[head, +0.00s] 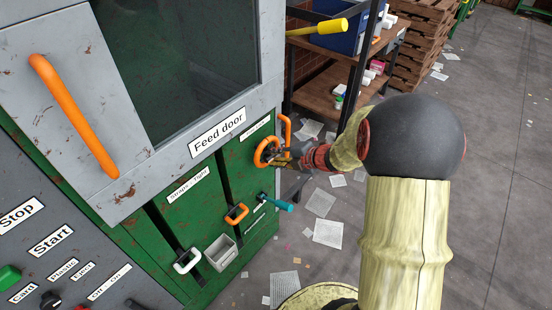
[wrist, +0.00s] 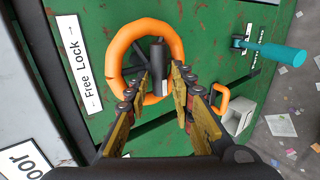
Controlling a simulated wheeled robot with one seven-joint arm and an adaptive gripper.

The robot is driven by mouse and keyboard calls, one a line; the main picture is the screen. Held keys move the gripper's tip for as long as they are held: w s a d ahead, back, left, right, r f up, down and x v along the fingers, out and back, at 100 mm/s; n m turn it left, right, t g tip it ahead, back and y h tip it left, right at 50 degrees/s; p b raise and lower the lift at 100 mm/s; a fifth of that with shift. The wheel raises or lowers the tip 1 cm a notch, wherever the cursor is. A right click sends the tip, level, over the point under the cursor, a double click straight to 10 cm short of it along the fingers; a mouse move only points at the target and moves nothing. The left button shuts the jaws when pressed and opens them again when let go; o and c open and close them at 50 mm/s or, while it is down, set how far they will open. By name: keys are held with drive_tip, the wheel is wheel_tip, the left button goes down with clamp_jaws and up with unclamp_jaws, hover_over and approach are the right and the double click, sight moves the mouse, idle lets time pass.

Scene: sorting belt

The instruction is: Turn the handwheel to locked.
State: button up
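A white label (wrist: 86,65) left of the wheel reads "Free Lock" with arrows at both ends. My gripper (wrist: 160,75) is at the wheel, its fingers apart on either side of the knob and lower ring. I cannot tell whether the fingers touch them. My arm covers part of this area in the head view.
A teal lever (head: 277,203), an orange pull handle (head: 236,213), a white handle (head: 187,261) and a grey bin (head: 221,252) are lower on the panel. The feed door's long orange handle (head: 75,115) is at left. A shelf (head: 340,90) stands behind. Papers litter the floor.

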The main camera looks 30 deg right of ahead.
clamp_jaws()
idle(0.3)
